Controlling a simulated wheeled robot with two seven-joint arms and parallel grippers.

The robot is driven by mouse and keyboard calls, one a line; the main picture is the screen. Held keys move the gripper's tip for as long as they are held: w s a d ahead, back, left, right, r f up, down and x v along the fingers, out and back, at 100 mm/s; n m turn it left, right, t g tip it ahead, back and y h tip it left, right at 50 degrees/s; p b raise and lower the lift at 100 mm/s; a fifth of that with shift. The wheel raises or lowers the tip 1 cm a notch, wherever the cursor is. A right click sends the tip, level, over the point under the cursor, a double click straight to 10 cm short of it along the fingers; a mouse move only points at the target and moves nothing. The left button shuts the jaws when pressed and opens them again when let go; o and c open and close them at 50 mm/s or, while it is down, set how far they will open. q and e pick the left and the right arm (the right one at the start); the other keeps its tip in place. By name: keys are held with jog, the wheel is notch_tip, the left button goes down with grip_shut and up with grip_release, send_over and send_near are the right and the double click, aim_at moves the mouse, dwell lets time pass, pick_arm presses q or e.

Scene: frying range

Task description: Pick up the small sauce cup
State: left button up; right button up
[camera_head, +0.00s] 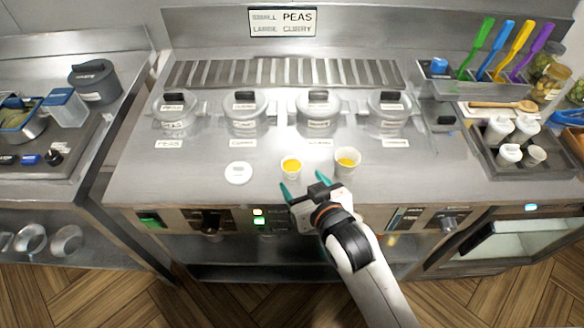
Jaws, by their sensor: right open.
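The small sauce cup (291,167) is white with yellow-orange sauce in it. It stands upright near the front of the steel counter (200,185), left of a larger white cup (347,161) with similar contents. My right gripper (304,185) comes in from the lower right. Its teal fingers are spread apart and empty, just in front of the small cup and apart from it as far as I can see. My left gripper does not show.
Several lidded pots (245,110) stand in a row behind the cups. A white disc (238,172) lies to the left. A grey tray (480,145) of white containers is at the right. The front panel with knobs (212,222) lies below the counter edge.

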aim_at(295, 172)
jog(key=x, duration=0.4)
jog(key=shift+d, duration=0.1)
jog(key=shift+d+f+p+x, duration=0.1)
jog(key=shift+p+x, duration=0.15)
jog(key=shift+x, duration=0.7)
jog(key=shift+d+f+p+x, duration=0.1)
jog(key=shift+d+p+x, duration=0.1)
jog(key=shift+x, duration=0.75)
jog(key=shift+d+f+p+x, duration=0.1)
jog(key=shift+p+x, duration=0.15)
jog(key=shift+x, duration=0.65)
jog(key=c, duration=0.9)
